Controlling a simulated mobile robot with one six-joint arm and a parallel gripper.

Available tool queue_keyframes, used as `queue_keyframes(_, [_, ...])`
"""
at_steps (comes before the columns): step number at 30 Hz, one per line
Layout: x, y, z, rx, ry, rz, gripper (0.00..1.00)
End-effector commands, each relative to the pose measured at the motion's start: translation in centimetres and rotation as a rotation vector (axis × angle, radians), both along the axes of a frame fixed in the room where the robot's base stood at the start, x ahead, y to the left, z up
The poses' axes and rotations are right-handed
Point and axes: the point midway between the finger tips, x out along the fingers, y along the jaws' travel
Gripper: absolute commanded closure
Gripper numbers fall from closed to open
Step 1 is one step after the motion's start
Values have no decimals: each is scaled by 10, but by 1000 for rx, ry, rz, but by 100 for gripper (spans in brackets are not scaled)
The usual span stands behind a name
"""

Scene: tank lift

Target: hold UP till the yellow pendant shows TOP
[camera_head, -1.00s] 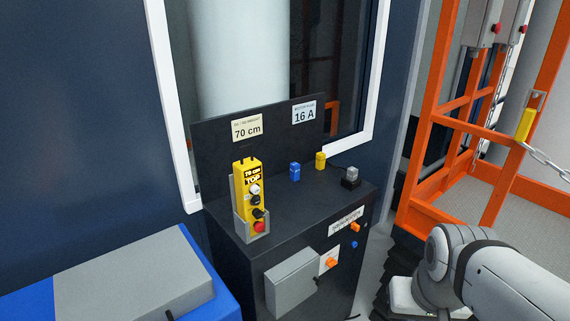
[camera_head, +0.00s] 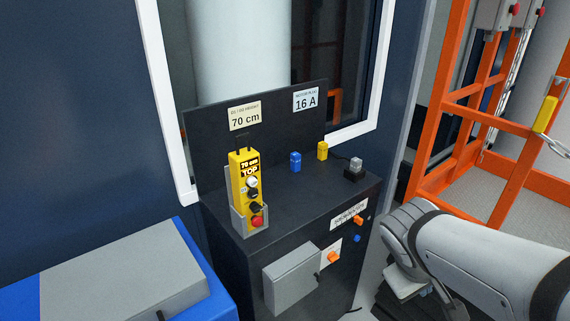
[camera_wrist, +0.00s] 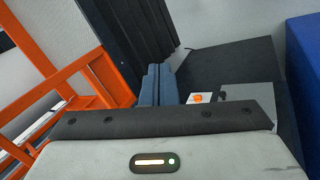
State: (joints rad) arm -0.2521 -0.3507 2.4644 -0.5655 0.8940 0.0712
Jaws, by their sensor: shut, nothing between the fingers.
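The yellow pendant (camera_head: 236,185) stands upright in a grey holder (camera_head: 238,224) on the black console. Its display (camera_head: 249,168) reads "70 cm" and "TOP". Below the display are a white button (camera_head: 252,182), dark controls and a red button (camera_head: 257,222). In the wrist view my gripper (camera_wrist: 158,78) is shut and empty, its blue-grey fingers together. In the head view my arm is at lower right, apart from the pendant, with the fingers not clearly seen. The pendant is not visible in the wrist view.
The console (camera_head: 300,205) carries a blue plug (camera_head: 295,162), a yellow plug (camera_head: 322,151), and signs "70 cm" (camera_head: 245,117) and "16 A" (camera_head: 305,99). An orange cage frame (camera_head: 480,125) stands at right. A grey-topped blue box (camera_head: 125,275) is at lower left.

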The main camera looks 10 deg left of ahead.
Motion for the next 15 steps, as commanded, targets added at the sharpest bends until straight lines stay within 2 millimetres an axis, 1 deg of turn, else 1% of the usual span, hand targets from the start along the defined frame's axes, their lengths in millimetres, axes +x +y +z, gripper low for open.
queue_keyframes(1, [15,9,-5,-97,-12,118,100])
queue_keyframes(2, [25,14,-4,-154,-25,183,100])
queue_keyframes(3, [38,22,-2,-230,-47,271,100])
queue_keyframes(5, [57,39,2,-340,-86,404,100])
queue_keyframes(7, [78,66,7,-462,-144,566,100])
queue_keyframes(8, [86,80,10,-512,-173,635,100])
queue_keyframes(9, [96,101,12,-576,-213,727,100])
queue_keyframes(11, [107,135,17,-663,-277,859,100])
queue_keyframes(12, [111,158,19,-715,-320,943,100])
queue_keyframes(15, [115,211,25,-819,-422,1119,100])
